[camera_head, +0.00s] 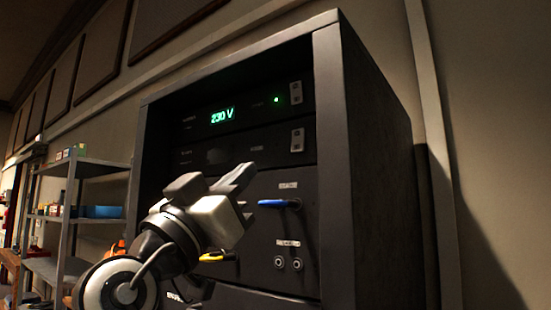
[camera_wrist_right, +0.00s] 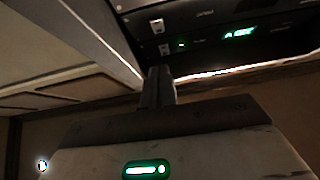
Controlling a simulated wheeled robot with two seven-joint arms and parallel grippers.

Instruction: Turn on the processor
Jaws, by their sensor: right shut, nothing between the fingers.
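A dark rack cabinet (camera_head: 365,130) holds stacked black units. The top unit has a lit green "230 V" display (camera_head: 222,116), a small green light and a pale rocker switch (camera_head: 296,93). The unit below it is dark, with a knob (camera_head: 217,156), a second rocker switch (camera_head: 297,140) and no lit light that I can see. Which unit is the processor I cannot read. My right gripper (camera_head: 246,174) is shut and empty, in front of the rack, below and left of the switches. In the right wrist view, the shut fingers (camera_wrist_right: 160,85) show below both switches (camera_wrist_right: 157,25). My left gripper is not in view.
A blue-handled cable plug (camera_head: 278,203) and a yellow one (camera_head: 212,257) stick out of the lower panel near my right gripper, with round sockets (camera_head: 288,263) beside them. Metal shelves (camera_head: 75,168) with boxes stand at the left. The wall is behind.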

